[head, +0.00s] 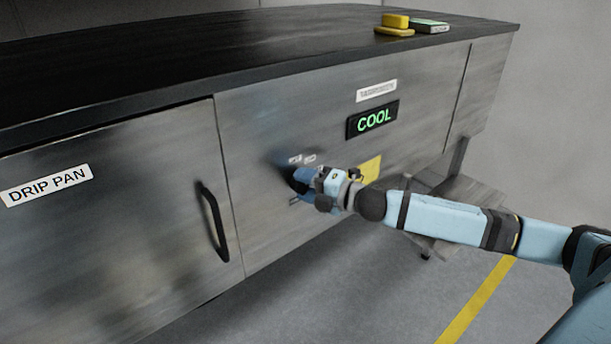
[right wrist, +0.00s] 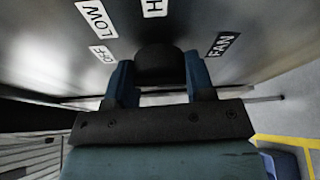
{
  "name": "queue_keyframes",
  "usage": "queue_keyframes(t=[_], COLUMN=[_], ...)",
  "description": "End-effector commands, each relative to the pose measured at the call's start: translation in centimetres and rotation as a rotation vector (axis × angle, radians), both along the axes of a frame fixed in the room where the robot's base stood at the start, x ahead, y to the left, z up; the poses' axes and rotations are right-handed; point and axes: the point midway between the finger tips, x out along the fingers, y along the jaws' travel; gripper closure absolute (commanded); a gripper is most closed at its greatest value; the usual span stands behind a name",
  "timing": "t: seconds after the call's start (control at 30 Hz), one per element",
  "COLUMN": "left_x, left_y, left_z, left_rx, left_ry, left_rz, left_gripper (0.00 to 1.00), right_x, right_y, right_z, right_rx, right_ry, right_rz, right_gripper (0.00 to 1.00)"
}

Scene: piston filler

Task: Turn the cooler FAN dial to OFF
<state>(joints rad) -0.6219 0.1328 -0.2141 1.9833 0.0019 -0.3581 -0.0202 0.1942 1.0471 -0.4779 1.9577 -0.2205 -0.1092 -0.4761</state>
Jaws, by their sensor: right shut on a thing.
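The FAN dial (right wrist: 156,62) is a black round knob on the grey metal front of the cooler (head: 270,130). In the right wrist view it sits between the two blue fingers of my right gripper (right wrist: 160,80), which is shut on it. An OFF label (right wrist: 103,53), a LOW label (right wrist: 96,17) and a partly cut-off label starting with H (right wrist: 154,7) lie around the dial, with the FAN label (right wrist: 222,44) to the right. I cannot tell which setting the dial points to. In the head view my right gripper (head: 303,182) hides most of the dial. My left gripper is not in view.
A lit COOL display (head: 373,120) and a yellow label (head: 370,169) are on the front near my arm. A door with a black handle (head: 213,221) and a DRIP PAN label (head: 47,185) is at left. A yellow item (head: 395,22) lies on the dark top.

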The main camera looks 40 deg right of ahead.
Motion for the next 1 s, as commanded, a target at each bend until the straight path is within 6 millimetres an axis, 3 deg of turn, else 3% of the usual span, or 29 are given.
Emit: queue_keyframes(t=[0.2,0.83,0.87,0.93,1.0], left_x=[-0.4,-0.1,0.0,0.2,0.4], left_y=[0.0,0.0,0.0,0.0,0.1], left_z=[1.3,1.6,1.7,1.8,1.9], left_rx=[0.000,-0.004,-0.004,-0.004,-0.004], left_ry=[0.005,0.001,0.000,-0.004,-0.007], left_rz=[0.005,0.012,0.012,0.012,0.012], left_gripper=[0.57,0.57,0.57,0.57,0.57], right_x=[0.0,0.0,0.0,0.0,0.0], right_y=[0.0,0.0,0.0,0.0,0.0], right_z=[0.3,0.0,0.0,0.0,0.0], right_rx=[-0.092,-0.135,-0.135,-0.135,-0.134], right_ry=[-0.007,-0.010,-0.010,-0.011,-0.011], right_rz=[0.000,0.000,0.000,0.000,0.000], right_gripper=[0.74,0.74,0.44,0.28,0.25])
